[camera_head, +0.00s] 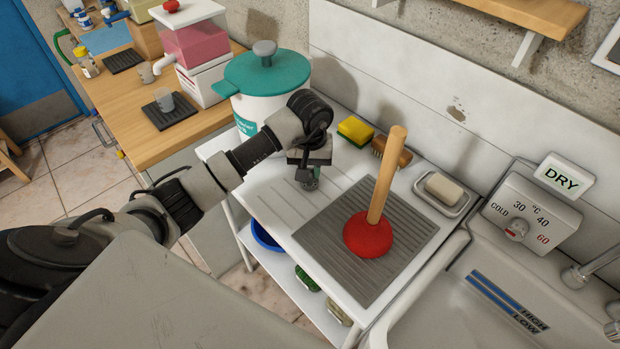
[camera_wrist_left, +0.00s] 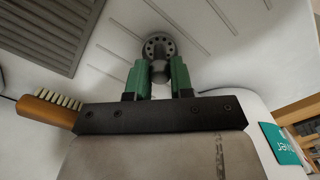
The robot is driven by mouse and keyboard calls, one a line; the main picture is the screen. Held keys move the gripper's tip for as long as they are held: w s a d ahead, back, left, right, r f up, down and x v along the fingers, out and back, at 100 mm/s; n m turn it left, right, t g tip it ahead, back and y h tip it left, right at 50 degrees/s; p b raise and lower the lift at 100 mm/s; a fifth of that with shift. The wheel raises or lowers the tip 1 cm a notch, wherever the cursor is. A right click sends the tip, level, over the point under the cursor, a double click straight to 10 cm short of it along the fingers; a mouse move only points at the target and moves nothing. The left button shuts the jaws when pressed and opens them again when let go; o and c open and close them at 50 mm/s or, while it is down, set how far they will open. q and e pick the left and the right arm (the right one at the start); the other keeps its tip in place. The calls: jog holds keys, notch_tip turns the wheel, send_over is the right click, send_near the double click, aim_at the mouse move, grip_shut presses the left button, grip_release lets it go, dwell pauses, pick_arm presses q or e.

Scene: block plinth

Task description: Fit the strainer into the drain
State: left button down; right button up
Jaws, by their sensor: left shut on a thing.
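My left gripper (camera_head: 307,172) points down over the white draining board (camera_head: 262,186), left of the grey ribbed mat. In the left wrist view its green fingers (camera_wrist_left: 157,76) are shut on the knob of the strainer (camera_wrist_left: 158,43), a small dark grey disc with holes. In the head view the strainer (camera_head: 311,185) is small and partly hidden under the fingers. I cannot tell whether it touches the board. The sink basin (camera_head: 450,300) is at the lower right; its drain is not visible. My right gripper is not in view.
A red plunger (camera_head: 368,236) with a tall wooden handle stands on the ribbed mat (camera_head: 335,264), between gripper and sink. A sponge (camera_head: 355,131), a brush (camera_head: 391,151) and a soap dish (camera_head: 441,193) line the back. A teal-lidded bin (camera_head: 262,90) stands behind my arm.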

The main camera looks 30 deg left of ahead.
pick_arm(q)
jog(key=shift+r+p, duration=1.3)
jog(key=shift+r, duration=1.2)
